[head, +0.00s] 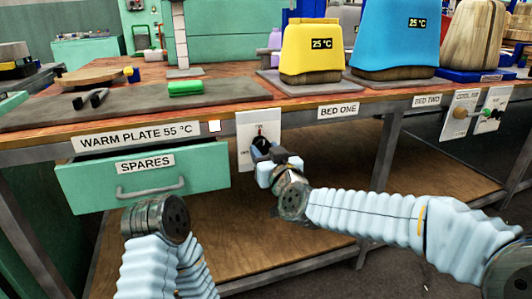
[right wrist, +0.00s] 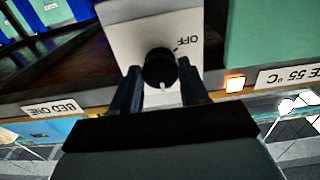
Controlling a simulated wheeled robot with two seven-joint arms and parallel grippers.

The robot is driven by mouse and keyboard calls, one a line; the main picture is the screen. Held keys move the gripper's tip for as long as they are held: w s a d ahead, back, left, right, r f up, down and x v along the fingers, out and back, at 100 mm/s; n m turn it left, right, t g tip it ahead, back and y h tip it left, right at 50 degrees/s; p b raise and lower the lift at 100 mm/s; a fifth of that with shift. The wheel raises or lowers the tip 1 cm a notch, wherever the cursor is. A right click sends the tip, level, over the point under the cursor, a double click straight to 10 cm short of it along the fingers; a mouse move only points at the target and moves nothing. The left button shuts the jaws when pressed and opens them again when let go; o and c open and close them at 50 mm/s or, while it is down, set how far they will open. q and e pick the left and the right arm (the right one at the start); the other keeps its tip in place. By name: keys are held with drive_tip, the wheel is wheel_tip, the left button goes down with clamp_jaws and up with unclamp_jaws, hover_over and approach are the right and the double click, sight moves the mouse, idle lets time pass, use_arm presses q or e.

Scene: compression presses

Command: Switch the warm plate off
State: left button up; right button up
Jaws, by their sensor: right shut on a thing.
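The warm plate's switch panel (head: 248,157) is a white plate on the bench's front edge, right of the "WARM PLATE 55 °C" label (head: 135,137). My right gripper (head: 264,147) is at its black knob (right wrist: 159,66). In the right wrist view, its two fingers (right wrist: 160,80) are closed on either side of the knob. That picture is upside down; the word OFF is at upper right, and the knob's white mark points down, away from it. A small square lamp (right wrist: 235,84) beside the panel is lit. My left arm's wrist shows at lower left, but its fingers do not show.
The warm plate, a dark slab (head: 230,92), bears a green cylinder (head: 185,88). A yellow press (head: 312,55) and a blue press (head: 395,35) stand on the bench to the right. A green SPARES drawer (head: 145,180) is below the edge. Another switch panel (head: 460,115) is far right.

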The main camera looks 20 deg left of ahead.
drive_tip(key=shift+n, duration=0.3)
drive_tip(key=shift+r+n+p, duration=0.1)
drive_tip(key=shift+n+p, duration=0.5)
drive_tip(key=shift+n, duration=0.4)
drive_tip(key=n+p, duration=0.1)
drive_tip(key=n, duration=0.5)
drive_tip(key=shift+p, duration=0.3)
drive_tip(key=n, duration=0.9)
drive_tip(key=n+b, duration=0.1)
drive_tip(key=n, duration=0.2)
drive_tip(key=shift+n, duration=0.3)
drive_tip(key=shift+n+b, duration=0.6)
drive_tip(key=shift+n, duration=0.7)
